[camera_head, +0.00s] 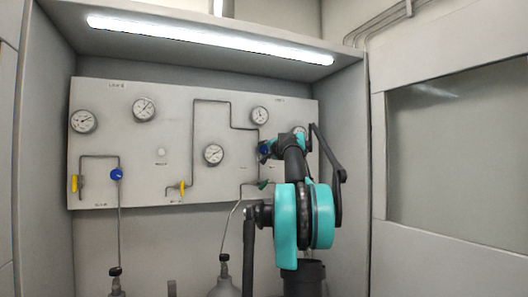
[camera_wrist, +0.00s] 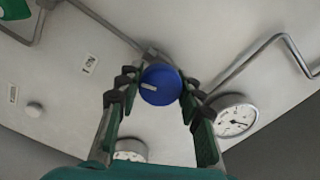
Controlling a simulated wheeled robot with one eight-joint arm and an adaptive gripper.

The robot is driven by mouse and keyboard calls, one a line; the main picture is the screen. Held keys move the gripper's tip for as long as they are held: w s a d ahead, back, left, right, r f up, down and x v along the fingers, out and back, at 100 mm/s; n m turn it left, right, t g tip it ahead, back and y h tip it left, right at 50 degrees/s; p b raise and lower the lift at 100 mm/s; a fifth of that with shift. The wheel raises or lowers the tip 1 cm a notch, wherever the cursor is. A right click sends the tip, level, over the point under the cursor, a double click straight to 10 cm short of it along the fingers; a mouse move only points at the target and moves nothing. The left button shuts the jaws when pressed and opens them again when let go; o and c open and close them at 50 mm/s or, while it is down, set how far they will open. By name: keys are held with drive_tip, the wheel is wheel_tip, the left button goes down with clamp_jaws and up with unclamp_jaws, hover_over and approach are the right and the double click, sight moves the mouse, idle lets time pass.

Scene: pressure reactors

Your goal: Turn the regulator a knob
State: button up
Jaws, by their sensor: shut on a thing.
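A blue round knob (camera_wrist: 160,88) with a white pointer line sits on a grey pipe of the panel. The line points roughly left in the wrist view. My gripper (camera_wrist: 157,82) is shut on this knob, with one finger at each side. In the head view the same blue knob (camera_head: 264,149) shows on the right part of the panel, partly hidden by my gripper (camera_head: 270,148). A second blue knob (camera_head: 116,174) is on the left part, apart from my gripper. The panel labels are too small to read.
The pale panel (camera_head: 140,185) carries several gauges, one (camera_wrist: 235,117) close to my gripper's right finger. Yellow handles (camera_head: 75,183) (camera_head: 182,188) and a green handle (camera_head: 263,184) stick out below. Thin pipes run down to cylinders (camera_head: 223,284). Cabinet walls and a window (camera_head: 455,150) lie to the right.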

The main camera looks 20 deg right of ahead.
drive_tip(key=n, duration=0.4)
drive_tip(key=shift+n, duration=2)
drive_tip(key=o, duration=1.2)
drive_tip(key=shift+c, duration=0.2)
drive_tip(key=shift+s, duration=0.15)
drive_tip(key=s, duration=1.1)
drive_tip(key=shift+s+d, duration=0.2)
drive_tip(key=shift+s, duration=0.15)
